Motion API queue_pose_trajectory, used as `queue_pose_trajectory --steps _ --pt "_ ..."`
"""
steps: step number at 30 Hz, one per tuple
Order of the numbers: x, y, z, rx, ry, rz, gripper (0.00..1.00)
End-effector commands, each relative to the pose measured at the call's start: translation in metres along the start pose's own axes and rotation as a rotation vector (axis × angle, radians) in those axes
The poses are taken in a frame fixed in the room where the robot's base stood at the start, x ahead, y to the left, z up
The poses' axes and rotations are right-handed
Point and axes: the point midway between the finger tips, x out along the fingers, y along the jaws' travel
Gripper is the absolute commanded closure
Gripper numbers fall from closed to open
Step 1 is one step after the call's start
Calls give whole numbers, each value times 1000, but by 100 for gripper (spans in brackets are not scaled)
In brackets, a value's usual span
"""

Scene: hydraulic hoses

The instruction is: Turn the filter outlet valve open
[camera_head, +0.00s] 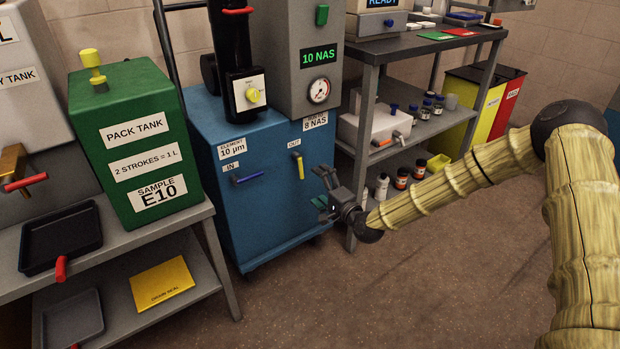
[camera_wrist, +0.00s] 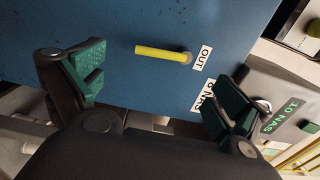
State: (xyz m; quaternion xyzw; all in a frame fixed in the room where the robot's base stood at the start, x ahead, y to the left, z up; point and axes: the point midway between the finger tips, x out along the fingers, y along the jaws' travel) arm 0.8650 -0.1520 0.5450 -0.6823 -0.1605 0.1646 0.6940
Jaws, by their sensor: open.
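The filter outlet valve is a yellow lever (camera_head: 300,166) below the OUT label on the front of the blue filter unit (camera_head: 270,220). In the head view the lever hangs down, close to vertical. In the wrist view the yellow lever (camera_wrist: 162,53) lies across the picture, with its pivot at the right end next to the OUT label (camera_wrist: 201,58). My gripper (camera_head: 324,193) is open and empty, to the lower right of the lever and apart from it. In the wrist view my gripper (camera_wrist: 155,88) has its green-padded fingers spread, with the lever ahead between them.
A blue IN lever (camera_head: 248,177) sits left on the same unit, nearly horizontal. The grey cabinet (camera_head: 293,60) with a 10 NAS display and gauge stands above. A grey shelf rack (camera_head: 420,125) with bottles is close on the right. The green pack tank (camera_head: 125,140) is on the left.

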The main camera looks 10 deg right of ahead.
Motion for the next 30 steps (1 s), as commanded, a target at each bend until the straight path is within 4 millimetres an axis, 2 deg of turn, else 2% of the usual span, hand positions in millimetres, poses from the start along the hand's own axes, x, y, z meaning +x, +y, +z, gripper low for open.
queue_pose_trajectory --steps 6,16,22,30 --pt "-18 0 -1 0 1 0 0" --pt "-20 0 0 -1 1 0 0" --pt "-18 6 -9 -18 17 -2 36" --pt "-12 12 -46 -85 96 -8 86"
